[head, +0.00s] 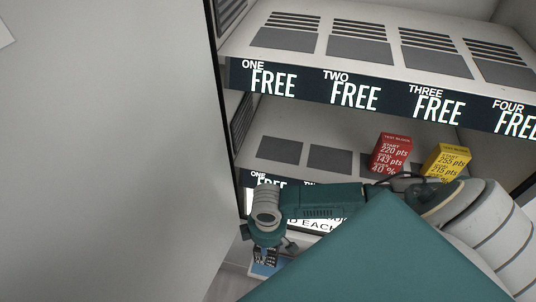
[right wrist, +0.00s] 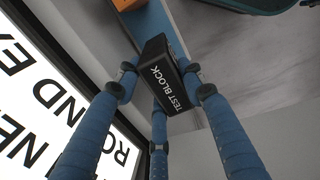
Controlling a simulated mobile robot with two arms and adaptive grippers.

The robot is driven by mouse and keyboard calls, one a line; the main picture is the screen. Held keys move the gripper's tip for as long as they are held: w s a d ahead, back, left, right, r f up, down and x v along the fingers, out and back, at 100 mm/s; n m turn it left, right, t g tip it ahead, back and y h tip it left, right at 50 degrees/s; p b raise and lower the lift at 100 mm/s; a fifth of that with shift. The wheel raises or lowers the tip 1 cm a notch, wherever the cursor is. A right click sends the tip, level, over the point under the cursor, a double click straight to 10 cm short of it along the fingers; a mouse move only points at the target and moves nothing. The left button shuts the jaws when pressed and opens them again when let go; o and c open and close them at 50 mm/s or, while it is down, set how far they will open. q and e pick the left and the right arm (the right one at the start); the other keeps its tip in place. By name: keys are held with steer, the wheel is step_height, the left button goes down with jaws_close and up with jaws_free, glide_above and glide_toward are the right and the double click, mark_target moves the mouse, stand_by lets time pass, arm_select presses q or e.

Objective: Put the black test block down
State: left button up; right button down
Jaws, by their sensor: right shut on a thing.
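The black test block (right wrist: 165,75) shows in the right wrist view with white "TEST BLOCK" lettering. My right gripper (right wrist: 160,78) is shut on it, its blue fingers around the block's sides. In the head view my right gripper (head: 267,247) hangs low, in front of the lower part of the shelf unit. My left gripper is not in view.
A shelf unit has an upper shelf (head: 375,22) with bare grey pads. The lower shelf (head: 265,128) holds a red block (head: 391,153) and a yellow block (head: 447,160) at the right, with bare pads at the left. A plain grey panel (head: 105,150) fills the left.

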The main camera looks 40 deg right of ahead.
steer(key=shift+f, duration=1.4)
step_height(320, 180, down, 3)
steer(key=shift+f+b, duration=0.1)
steer(key=shift+b, duration=0.25)
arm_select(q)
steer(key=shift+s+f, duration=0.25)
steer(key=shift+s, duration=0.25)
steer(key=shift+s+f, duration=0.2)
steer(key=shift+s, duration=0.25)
arm_select(e)
steer(key=shift+f, duration=0.2)
steer(key=c, duration=1.1)
jaws_free()
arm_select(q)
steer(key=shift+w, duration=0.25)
